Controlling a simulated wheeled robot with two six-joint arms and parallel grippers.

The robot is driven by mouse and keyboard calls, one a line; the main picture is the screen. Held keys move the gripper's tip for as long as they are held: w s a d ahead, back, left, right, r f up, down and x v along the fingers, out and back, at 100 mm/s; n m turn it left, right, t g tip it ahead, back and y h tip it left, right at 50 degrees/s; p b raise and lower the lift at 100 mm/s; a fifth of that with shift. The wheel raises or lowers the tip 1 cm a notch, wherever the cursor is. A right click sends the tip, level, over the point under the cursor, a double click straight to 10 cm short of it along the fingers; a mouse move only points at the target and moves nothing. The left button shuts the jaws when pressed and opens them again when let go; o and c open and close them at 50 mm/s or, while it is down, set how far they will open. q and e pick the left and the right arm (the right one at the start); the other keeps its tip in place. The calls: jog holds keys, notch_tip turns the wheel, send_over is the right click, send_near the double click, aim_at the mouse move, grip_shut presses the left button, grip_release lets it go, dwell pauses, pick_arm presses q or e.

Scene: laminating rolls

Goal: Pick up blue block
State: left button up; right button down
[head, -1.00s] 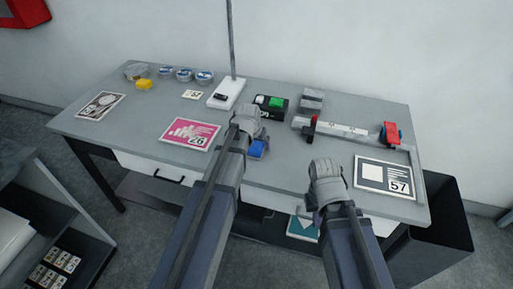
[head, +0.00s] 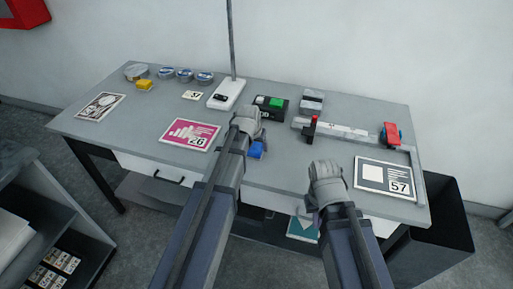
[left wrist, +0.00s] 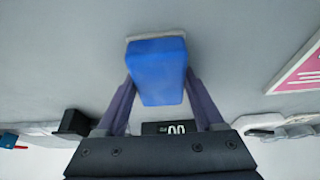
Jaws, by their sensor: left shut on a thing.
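The blue block (left wrist: 157,72) sits between the two fingers of my left gripper (left wrist: 160,95) in the left wrist view, with a pale edge at its far end. My left gripper is shut on it. In the head view the blue block (head: 257,150) shows just right of my left gripper (head: 250,140), partly hidden by it, over the front part of the grey table. I cannot tell whether the block touches the table. My right gripper (head: 322,200) is at the table's front edge; its fingers are too hidden to judge.
A pink card (head: 190,136) lies left of my left gripper. A black box with a green top (head: 270,106) stands behind it. A ruler-like rail (head: 345,131) with a red part, and a card marked 57 (head: 386,178), lie to the right.

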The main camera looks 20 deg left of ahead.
aim_at(257, 144)
pick_arm(q)
jog(key=shift+r, duration=0.15)
notch_tip(257, 144, up, 10)
jog(key=p, duration=1)
jog(key=shift+r+p, duration=0.1)
jog(key=shift+p, duration=0.2)
jog(key=o, duration=0.8)
jog(key=c, duration=0.6)
jog(key=shift+d, duration=0.1)
